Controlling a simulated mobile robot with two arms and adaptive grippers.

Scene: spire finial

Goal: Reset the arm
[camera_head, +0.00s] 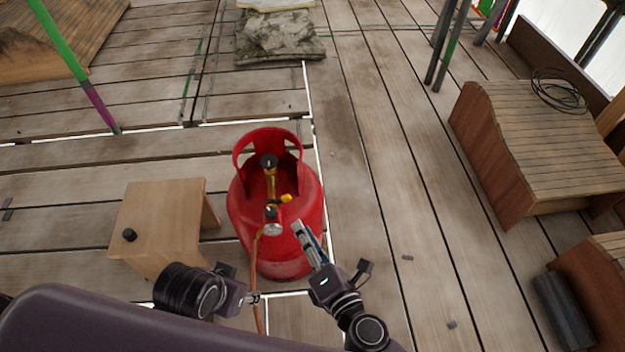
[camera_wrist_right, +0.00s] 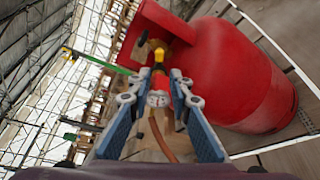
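A red gas cylinder (camera_head: 275,215) stands upright on the plank floor, with a black-topped brass valve (camera_head: 269,168) inside its collar. A regulator with a yellow knob (camera_head: 286,198) and a round gauge (camera_head: 272,229) is at its front, and an orange hose (camera_head: 256,270) hangs from it. My right gripper (camera_head: 299,228) is beside the gauge, in front of the cylinder. In the right wrist view its blue-sided fingers (camera_wrist_right: 158,88) are apart, with the gauge (camera_wrist_right: 158,99) seen between them; no contact is clear. My left gripper (camera_head: 254,298) is by the hose; its fingers are too small to read.
A small wooden stool (camera_head: 160,222) with a black knob (camera_head: 129,235) on it stands left of the cylinder. Wooden crates (camera_head: 545,140) stand at the right, one bearing a coiled black cable (camera_head: 560,92). Folded grey sacks (camera_head: 280,38) lie behind. Floor right of the cylinder is mostly clear.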

